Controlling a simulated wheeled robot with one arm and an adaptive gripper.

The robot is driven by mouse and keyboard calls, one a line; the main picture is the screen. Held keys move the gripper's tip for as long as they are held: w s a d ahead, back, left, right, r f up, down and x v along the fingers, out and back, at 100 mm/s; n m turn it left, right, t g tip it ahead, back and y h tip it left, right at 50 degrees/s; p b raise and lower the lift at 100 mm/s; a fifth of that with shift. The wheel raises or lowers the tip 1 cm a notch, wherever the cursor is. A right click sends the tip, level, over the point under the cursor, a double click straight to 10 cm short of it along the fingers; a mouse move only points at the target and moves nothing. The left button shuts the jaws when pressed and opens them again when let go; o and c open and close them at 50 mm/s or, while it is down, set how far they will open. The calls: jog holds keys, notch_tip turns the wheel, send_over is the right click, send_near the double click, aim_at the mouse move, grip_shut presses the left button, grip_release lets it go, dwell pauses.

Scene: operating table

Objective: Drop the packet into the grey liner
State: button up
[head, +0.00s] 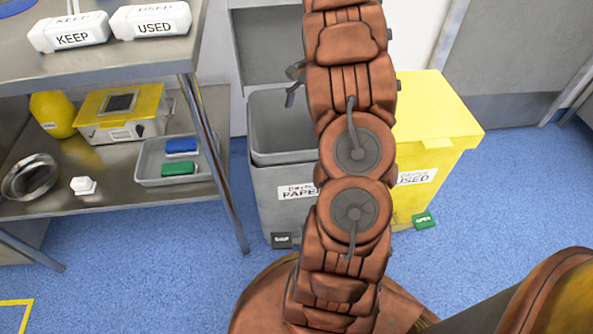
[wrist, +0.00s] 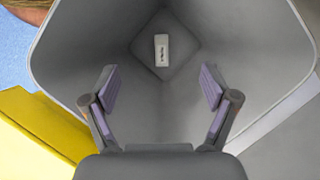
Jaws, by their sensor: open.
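The grey bin with its grey liner (head: 270,125) stands on the floor, with a white label that reads "PAPER". In the wrist view the liner (wrist: 90,45) opens below my gripper (wrist: 160,88). A small white packet (wrist: 162,50) with dark print lies on the liner's floor, apart from my fingers. My gripper is open and empty, its two fingers spread over the liner's mouth. In the head view my arm hides part of the bin, and a bit of my gripper shows at its left edge. The packet is not visible there.
A yellow bin (head: 430,120) marked "USED" stands right of the grey one. A steel shelf unit (head: 215,150) at left carries KEEP (head: 70,35) and USED (head: 152,22) containers, a yellow-topped box (head: 120,112) and a tray (head: 152,160). Blue floor at right is clear.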

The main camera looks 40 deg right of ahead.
jog(key=v, duration=0.7)
jog(key=shift+r, duration=0.2)
jog(key=shift+d, duration=0.1)
dwell(0.4)
jog(key=s+a+r+n+g+h+p, duration=0.1)
jog(key=s+a+r+n+p, duration=0.25)
jog(key=a+r+p, duration=0.7)
jog(key=s+a+r+n+h+p, duration=0.15)
jog(key=a+r+n+p, duration=0.25)
jog(key=a+r+p, duration=0.65)
jog(key=s+a+r+n+h+p, duration=0.1)
jog(key=s+a+r+n+p, duration=0.3)
jog(key=s+a+r+p, duration=0.3)
jog(key=s+a+r+n+h+p, duration=0.1)
jog(key=s+a+r+n+p, duration=0.4)
jog(key=s, duration=0.7)
notch_tip(320, 180, up, 4)
jog(key=a+p, duration=0.2)
jog(key=shift+f+p, duration=0.25)
jog(key=shift+p, duration=0.1)
